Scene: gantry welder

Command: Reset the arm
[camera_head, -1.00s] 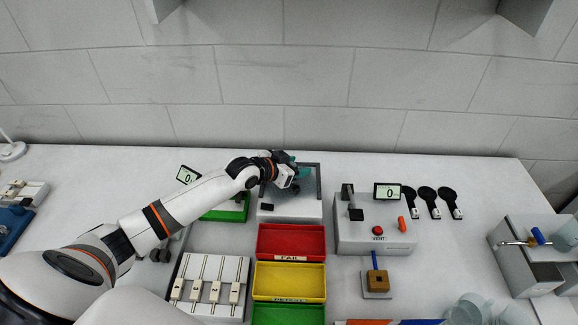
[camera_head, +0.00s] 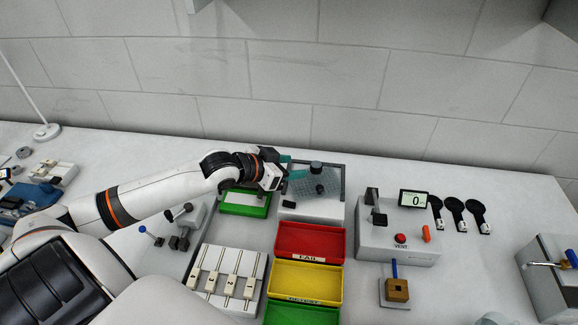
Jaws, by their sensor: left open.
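My left arm reaches in from the left across the table. My left gripper (camera_head: 294,167) is open, with teal fingers, above the back left of a grey gantry station (camera_head: 312,205). I see nothing between its fingers. A dark round knob-like part (camera_head: 316,167) stands on the station just right of the fingertips; I cannot tell whether they touch. My right gripper is not in view.
Red (camera_head: 310,241), yellow (camera_head: 306,281) and green (camera_head: 300,314) trays stand in front of the station. A grey device (camera_head: 397,240) with a display stands to the right. A white rack (camera_head: 229,279) with several rods is at the front left. Several black paddles (camera_head: 455,212) lie at right.

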